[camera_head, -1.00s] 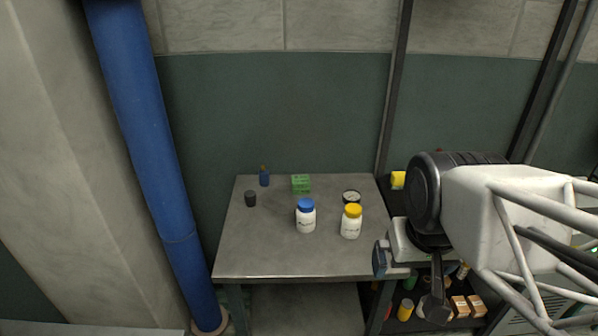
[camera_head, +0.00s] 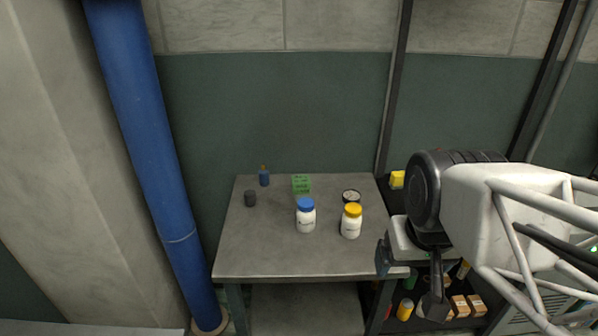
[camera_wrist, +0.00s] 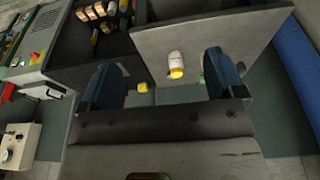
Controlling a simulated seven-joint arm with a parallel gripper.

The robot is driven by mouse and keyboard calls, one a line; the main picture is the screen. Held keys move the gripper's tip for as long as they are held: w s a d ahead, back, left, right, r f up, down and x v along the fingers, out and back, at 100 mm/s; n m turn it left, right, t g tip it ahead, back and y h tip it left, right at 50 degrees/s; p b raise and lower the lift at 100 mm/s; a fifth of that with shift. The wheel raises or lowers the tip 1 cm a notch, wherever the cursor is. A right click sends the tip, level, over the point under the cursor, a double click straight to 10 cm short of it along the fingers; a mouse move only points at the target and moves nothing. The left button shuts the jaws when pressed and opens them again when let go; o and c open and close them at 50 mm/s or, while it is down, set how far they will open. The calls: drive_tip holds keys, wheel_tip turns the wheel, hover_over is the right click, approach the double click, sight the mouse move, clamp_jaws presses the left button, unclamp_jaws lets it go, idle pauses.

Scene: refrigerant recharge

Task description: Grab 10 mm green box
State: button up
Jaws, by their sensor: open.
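The green box (camera_head: 301,184) sits near the back edge of the grey table (camera_head: 262,256), behind a white bottle with a blue cap (camera_head: 306,216). In the wrist view a small green patch shows beside my right finger, mostly hidden. My gripper (camera_wrist: 162,84) is open and empty, its two blue fingers spread wide. In the head view it hangs at the table's right side, well to the right of the green box.
A white bottle with a yellow cap (camera_head: 351,221) and a round dark-rimmed container (camera_head: 350,196) stand right of the box. A blue bottle (camera_head: 264,177) and dark cup (camera_head: 250,198) stand left. A shelf with small boxes (camera_head: 460,306) is right. The table's front is clear.

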drive_tip(key=w, duration=0.1)
drive_tip(key=m+g+y, duration=0.4)
drive_tip(key=m+y, duration=0.6)
drive_tip(key=m, duration=0.3)
hover_over(305, 179)
drive_tip(key=s+d, duration=0.6)
drive_tip(key=s, duration=0.6)
wheel_tip(305, 179, down, 12)
drive_tip(key=w+f+m+y, duration=0.1)
drive_tip(key=w+f, duration=0.3)
drive_tip(key=w+f+m+y, duration=0.1)
drive_tip(key=w+f, duration=0.3)
drive_tip(key=w+f+m+y, duration=0.1)
drive_tip(key=w+f, duration=0.3)
drive_tip(key=shift+w+a+f+m+y, duration=0.15)
drive_tip(key=shift+w+f+m+y, duration=0.15)
drive_tip(key=shift+m, duration=0.1)
drive_tip(key=shift+x, duration=1.3)
